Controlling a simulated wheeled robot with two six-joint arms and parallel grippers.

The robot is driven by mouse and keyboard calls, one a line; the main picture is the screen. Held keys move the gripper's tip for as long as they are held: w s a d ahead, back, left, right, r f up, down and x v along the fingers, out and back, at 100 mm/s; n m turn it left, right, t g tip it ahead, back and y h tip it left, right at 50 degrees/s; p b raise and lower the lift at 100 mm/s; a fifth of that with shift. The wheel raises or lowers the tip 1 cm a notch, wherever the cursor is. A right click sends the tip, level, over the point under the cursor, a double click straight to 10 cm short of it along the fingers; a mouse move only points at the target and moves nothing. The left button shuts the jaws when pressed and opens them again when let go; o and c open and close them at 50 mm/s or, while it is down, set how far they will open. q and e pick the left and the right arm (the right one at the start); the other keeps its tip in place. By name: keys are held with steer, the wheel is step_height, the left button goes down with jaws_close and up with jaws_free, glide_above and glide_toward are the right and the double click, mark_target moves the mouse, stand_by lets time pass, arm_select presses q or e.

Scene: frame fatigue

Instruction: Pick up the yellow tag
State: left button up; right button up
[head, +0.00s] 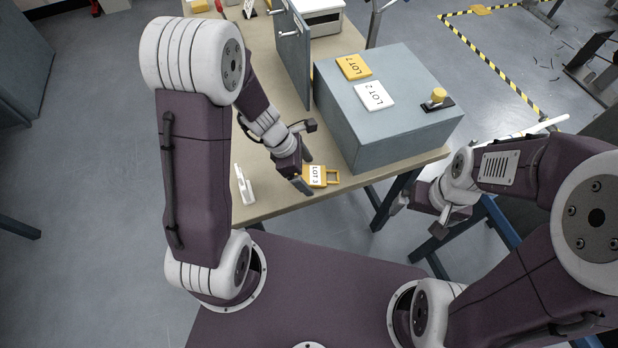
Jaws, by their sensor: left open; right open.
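A flat yellow tag (353,67) marked LOT lies on top of the grey-blue box (410,125). A white tag (374,96) with similar lettering lies just in front of it. A yellow padlock-shaped piece with a white LOT label (332,177) lies on the table in front of the box. My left gripper (304,174) is open, low over the table at the left side of that padlock-shaped piece; I cannot tell whether they touch. My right gripper (425,207) is open and empty, right of the table's front corner and away from both tags.
A yellow knob on a dark plate (438,98) is on the box top at the right. The box's grey door (293,55) stands open at its left. A small white tool (243,184) lies at the table's left edge. Striped floor tape (490,65) runs behind on the right.

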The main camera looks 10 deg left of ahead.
mark_target(309, 176)
arm_select(q)
steer(key=shift+w+d+f, duration=0.15)
steer(key=shift+w+f, duration=0.05)
steer(key=shift+f, duration=0.05)
steer(key=shift+s, duration=0.1)
steer(key=c, duration=1.6)
steer(key=shift+r+p, duration=0.4)
steer(key=shift+r, duration=0.15)
steer(key=r, duration=0.1)
steer(key=r+p, duration=0.2)
steer(key=r, duration=0.1)
steer(key=shift+s+d, duration=0.2)
steer(key=shift+d, duration=0.15)
steer(key=s+d+r+p, duration=0.1)
steer(key=d+r, duration=0.1)
steer(key=d, duration=0.1)
steer(key=s+d+r+p, duration=0.1)
steer(key=s+d+r, duration=0.1)
steer(key=d, duration=0.1)
steer(key=s+d+r+p, duration=0.1)
steer(key=s+d+r, duration=0.1)
steer(key=d, duration=0.1)
steer(key=shift+s+d, duration=0.15)
steer(key=shift+s, duration=0.1)
